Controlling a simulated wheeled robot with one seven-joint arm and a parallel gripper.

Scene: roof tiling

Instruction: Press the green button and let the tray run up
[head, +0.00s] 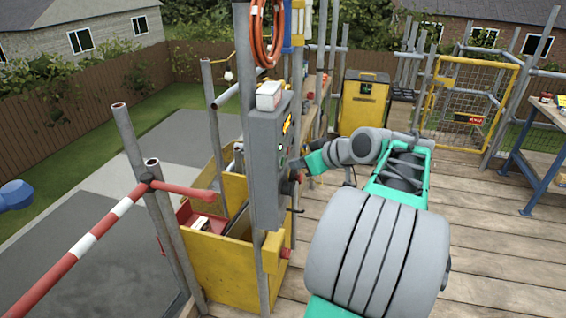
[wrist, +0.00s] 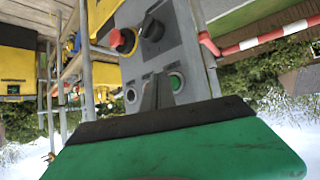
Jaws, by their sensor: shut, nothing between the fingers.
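A grey control box (head: 266,165) is fixed to a pole left of my arm in the head view. In the wrist view its panel (wrist: 185,45) appears upside down. The green button (wrist: 177,82), in a pale ring, is just right of my fingertips. My gripper (wrist: 157,82) is shut and empty, close to the panel between the green button and a dark button with a pale ring (wrist: 130,95). I cannot tell whether the fingertips touch the panel. In the head view my gripper (head: 296,168) is at the box's right side. A yellow tray (head: 215,268) stands low behind the pole.
A red emergency stop (wrist: 122,40) on yellow and a black rotary knob (wrist: 152,30) share the panel. A red-and-white barrier (head: 85,243) runs at left. A yellow bin (head: 364,100) and mesh gate (head: 470,100) stand behind.

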